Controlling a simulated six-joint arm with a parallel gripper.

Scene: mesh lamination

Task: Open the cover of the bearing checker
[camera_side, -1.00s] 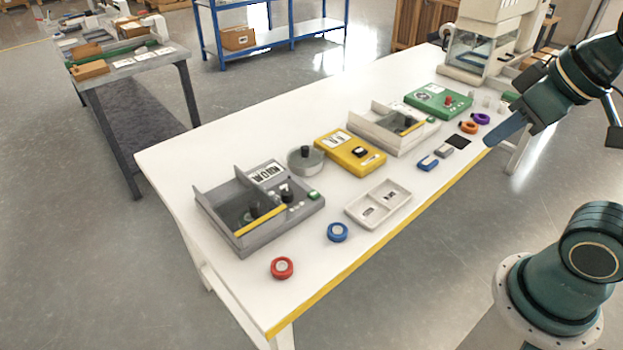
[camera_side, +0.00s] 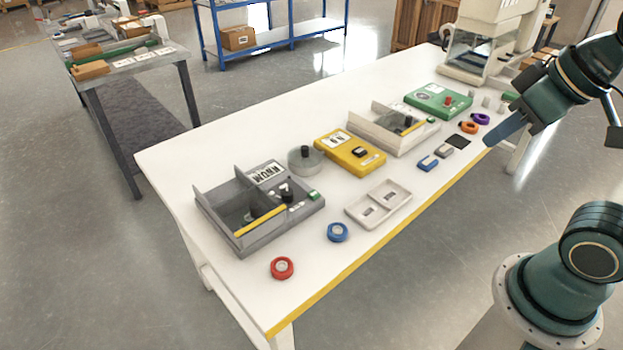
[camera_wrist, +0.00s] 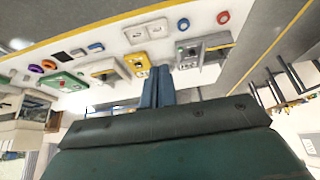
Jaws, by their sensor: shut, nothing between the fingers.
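Two box-like checkers with upright side panels and a yellow strip stand on the white table: a grey one (camera_side: 275,231) at the front left and a cream one (camera_side: 413,143) farther back. Which is the bearing checker I cannot tell for sure. I also cannot tell whether a clear cover lies over either recess. Both show in the wrist view, the grey one (camera_wrist: 190,62) right of the fingers and the cream one (camera_wrist: 103,68) to their left. My gripper (camera_side: 489,143) is shut and empty above the table's right edge, apart from both. Its fingers (camera_wrist: 157,72) point toward the table.
A yellow device (camera_side: 350,160), a grey round pot (camera_side: 305,166) and a white two-part tray (camera_side: 385,210) stand between the checkers. A red ring (camera_side: 282,268) and a blue ring (camera_side: 338,232) lie in front. A green device (camera_side: 437,100) stands farther back. The front left corner is clear.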

